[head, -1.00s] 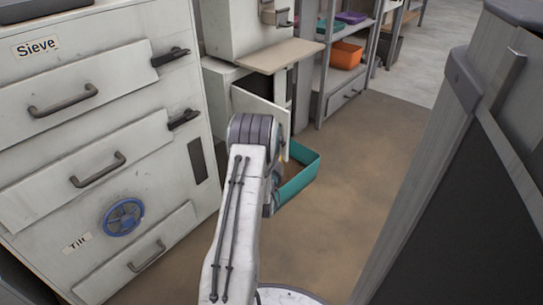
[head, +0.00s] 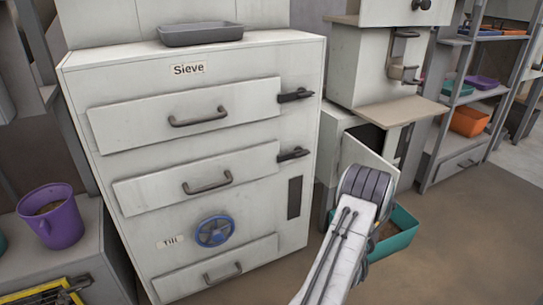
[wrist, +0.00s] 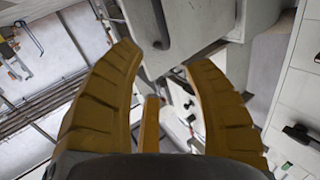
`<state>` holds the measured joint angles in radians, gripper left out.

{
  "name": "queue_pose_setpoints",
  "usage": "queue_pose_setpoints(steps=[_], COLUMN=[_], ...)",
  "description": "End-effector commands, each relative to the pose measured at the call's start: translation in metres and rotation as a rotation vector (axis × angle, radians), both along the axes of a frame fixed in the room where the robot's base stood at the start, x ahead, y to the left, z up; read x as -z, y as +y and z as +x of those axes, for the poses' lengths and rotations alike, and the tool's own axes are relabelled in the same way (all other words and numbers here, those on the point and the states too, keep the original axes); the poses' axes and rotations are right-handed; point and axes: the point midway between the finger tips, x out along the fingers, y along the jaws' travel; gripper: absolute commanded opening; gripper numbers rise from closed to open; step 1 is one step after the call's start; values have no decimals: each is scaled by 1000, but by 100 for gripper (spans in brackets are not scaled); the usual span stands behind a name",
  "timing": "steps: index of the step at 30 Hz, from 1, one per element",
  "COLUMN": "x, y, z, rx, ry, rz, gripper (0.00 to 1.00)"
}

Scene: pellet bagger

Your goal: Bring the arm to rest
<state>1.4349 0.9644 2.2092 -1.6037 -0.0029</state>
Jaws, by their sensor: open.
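My arm (head: 345,235) rises from the bottom right of the head view, with its dark ribbed joint at the top. The arm hides its own far end in that view. My gripper (wrist: 165,80) shows in the wrist view with its two yellow fingers spread apart. Nothing is between the fingers. Beyond them are pale cabinet faces, seen tilted.
The white Sieve cabinet (head: 150,155) with a blue wheel (head: 215,231) stands left of my arm. A teal bin (head: 400,232) sits on the floor close behind the arm. A purple bucket (head: 62,225) is at far left. Bare floor (head: 450,240) lies to the right.

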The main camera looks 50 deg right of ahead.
Motion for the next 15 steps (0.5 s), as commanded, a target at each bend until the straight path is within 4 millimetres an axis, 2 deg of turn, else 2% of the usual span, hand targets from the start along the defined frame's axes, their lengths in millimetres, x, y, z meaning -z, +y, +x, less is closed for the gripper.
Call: queue_pose_setpoints(steps=[7,10,13,15], x=[0,-6,-24,-45], y=[0,0,2,5], z=[0,5,22,44], rx=[0,-9,-40,-79], ry=[0,1,5,10], rz=[0,5,27,56], gripper=[47,47,47,47])
